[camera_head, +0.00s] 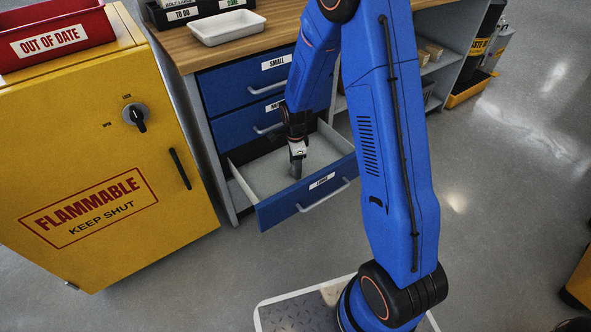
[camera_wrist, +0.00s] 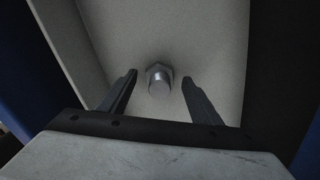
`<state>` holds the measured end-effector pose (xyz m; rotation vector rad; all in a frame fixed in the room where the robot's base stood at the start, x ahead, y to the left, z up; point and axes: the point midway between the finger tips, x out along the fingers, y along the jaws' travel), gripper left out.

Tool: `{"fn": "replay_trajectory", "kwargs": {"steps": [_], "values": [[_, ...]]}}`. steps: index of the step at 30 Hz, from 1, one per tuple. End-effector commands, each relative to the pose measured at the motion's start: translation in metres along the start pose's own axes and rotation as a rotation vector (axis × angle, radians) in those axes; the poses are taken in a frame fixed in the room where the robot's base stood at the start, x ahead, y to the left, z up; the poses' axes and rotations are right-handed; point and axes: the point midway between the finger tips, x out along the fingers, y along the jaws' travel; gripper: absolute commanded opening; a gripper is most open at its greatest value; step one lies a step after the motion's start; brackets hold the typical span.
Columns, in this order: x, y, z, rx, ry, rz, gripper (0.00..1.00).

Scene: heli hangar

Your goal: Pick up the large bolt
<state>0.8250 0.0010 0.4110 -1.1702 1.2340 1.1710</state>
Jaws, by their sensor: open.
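The large bolt (camera_wrist: 159,78) shows in the wrist view as a grey metal hex head with a round end facing the camera. It rests in the open drawer labelled LARGE (camera_head: 305,198), on its pale floor. My gripper (camera_wrist: 158,80) is open, with one dark finger on each side of the bolt and a gap to both. In the head view my gripper (camera_head: 297,168) reaches down into this drawer. The bolt cannot be made out there. Whether the fingertips are level with the bolt is hard to tell.
The drawer's walls stand close around my gripper. Above it are a shut middle drawer (camera_head: 240,122) and a shut drawer labelled SMALL (camera_head: 243,80). A yellow FLAMMABLE cabinet (camera_head: 100,150) stands to the left. A white tray (camera_head: 226,27) sits on the wooden worktop (camera_head: 180,48).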

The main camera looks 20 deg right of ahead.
Motion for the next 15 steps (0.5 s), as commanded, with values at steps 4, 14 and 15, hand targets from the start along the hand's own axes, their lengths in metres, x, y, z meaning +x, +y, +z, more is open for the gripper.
{"fn": "replay_trajectory", "kwargs": {"steps": [4, 14, 15], "values": [[0.0104, 0.0004, -0.0001, 0.000, 0.000, 0.001, 0.58], [0.0112, 0.0002, 0.0000, 0.000, 0.000, 0.000, 0.39], [0.0112, 0.0002, 0.0000, 0.000, 0.000, 0.000, 0.29]]}}
